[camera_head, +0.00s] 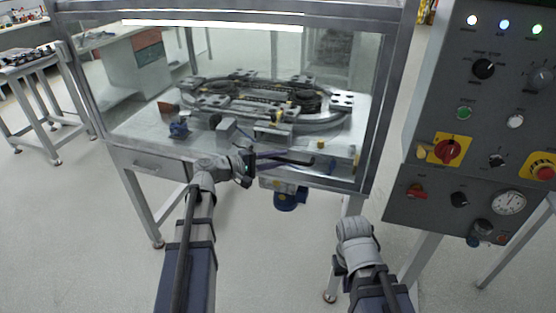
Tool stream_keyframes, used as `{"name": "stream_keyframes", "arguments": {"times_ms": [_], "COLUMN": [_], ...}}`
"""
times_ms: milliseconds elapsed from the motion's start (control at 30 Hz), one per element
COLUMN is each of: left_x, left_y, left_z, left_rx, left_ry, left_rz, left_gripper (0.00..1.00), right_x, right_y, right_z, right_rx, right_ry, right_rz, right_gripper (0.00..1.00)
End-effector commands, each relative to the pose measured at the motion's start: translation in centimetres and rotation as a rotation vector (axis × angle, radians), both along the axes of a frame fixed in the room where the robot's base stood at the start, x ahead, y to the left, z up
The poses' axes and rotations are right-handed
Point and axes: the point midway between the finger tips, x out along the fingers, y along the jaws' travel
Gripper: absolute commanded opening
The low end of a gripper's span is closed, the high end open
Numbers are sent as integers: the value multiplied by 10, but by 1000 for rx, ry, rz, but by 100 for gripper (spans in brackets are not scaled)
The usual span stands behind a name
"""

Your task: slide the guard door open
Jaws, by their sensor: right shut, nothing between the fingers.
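The guard door is the clear panel (340,60) across the front of the metal-framed machine enclosure; I cannot tell how far it stands open. Through it I see the ring track (335,122) with its carriages. My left gripper (308,160) reaches in from the left and points right, in front of the enclosure's lower front. Its dark fingers look long and thin, and I cannot tell whether they are spread or touch a handle. My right gripper (341,268) is low, below the enclosure's right corner, shut and empty, its fingers mostly hidden by my wrist.
A grey control panel (430,205) with knobs, a gauge and a red emergency button (544,172) stands at the right. A blue motor (290,200) hangs under the machine table. A side table (40,70) stands at the far left. The floor in front is clear.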

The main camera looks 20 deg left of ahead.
Motion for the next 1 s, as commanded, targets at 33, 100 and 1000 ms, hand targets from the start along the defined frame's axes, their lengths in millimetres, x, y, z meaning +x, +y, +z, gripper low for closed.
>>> {"name": "stream_keyframes", "arguments": {"times_ms": [33,100,1000], "left_x": [1,1,0], "left_y": [-1,-1,-1], "left_z": [0,0,0], "left_rx": [0,0,1], "left_ry": [0,0,0], "left_rz": [0,0,-1], "left_gripper": [30,30,0], "right_x": [0,0,0], "right_y": [0,0,0], "right_z": [0,0,0], "right_rx": [0,0,0], "right_ry": [0,0,0], "right_rz": [0,0,0], "right_gripper": [0,0,0]}}
